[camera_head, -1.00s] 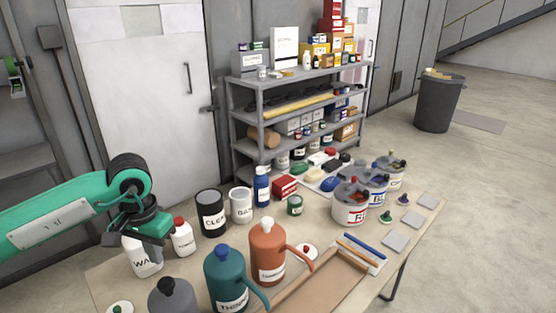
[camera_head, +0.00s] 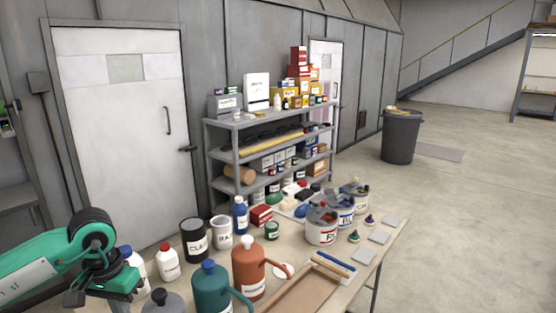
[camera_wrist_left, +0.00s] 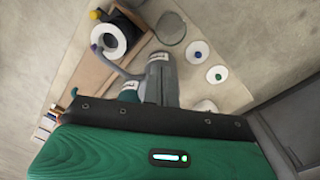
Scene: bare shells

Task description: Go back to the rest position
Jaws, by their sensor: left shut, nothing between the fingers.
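My left arm comes in from the left edge of the head view, with a green and black left gripper (camera_head: 108,285) at its end. The gripper is shut and empty, above the near left end of the table (camera_head: 340,287), close to the white bottles there. Its fingertips are hard to make out. In the left wrist view the green gripper body fills the bottom, and the fingers do not show. My right gripper is in neither view.
Near the gripper stand a red-capped white bottle (camera_head: 168,264), a black can (camera_head: 194,241), a teal jug (camera_head: 211,287) and an orange jug (camera_head: 248,267). A grey shelf (camera_head: 211,160) stands behind. A bin (camera_head: 400,138) is at the back right, with open floor (camera_head: 470,220) on the right.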

